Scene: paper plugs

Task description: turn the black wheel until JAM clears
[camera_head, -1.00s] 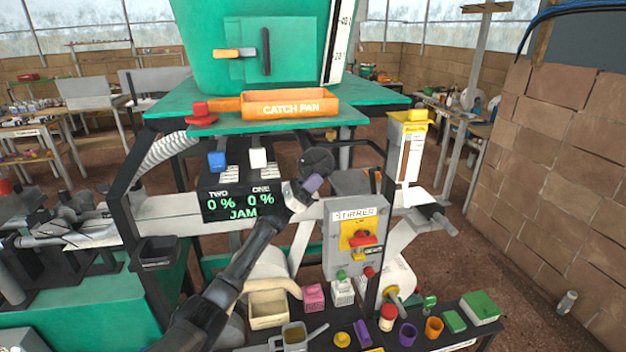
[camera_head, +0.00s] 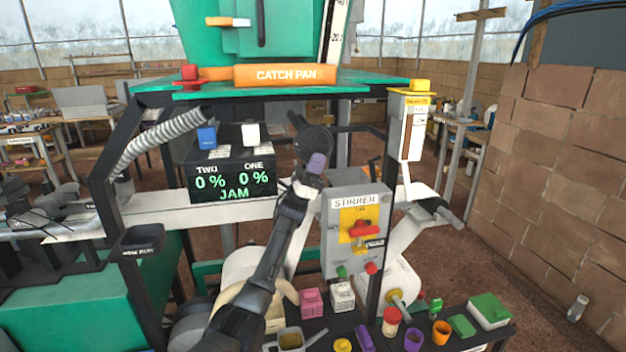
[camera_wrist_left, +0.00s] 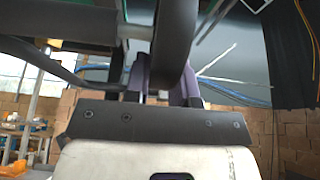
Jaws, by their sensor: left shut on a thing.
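The black wheel (camera_head: 314,142) stands to the right of the display box, under the green table. My left gripper (camera_head: 315,165) reaches up from below and its purple fingers are at the wheel's lower part. In the left wrist view the fingers (camera_wrist_left: 165,82) are shut on the wheel's dark rim (camera_wrist_left: 176,45), which passes between them. The display (camera_head: 233,180) reads TWO 0 %, ONE 0 % and JAM in green letters. My right gripper is in neither view now.
The orange catch pan (camera_head: 285,75) sits on the green table above. The grey STIRRER box (camera_head: 352,232) with a red switch is close right of my left arm. Blue (camera_head: 207,137) and white (camera_head: 251,134) blocks top the display box. Cups and blocks line the black shelf below.

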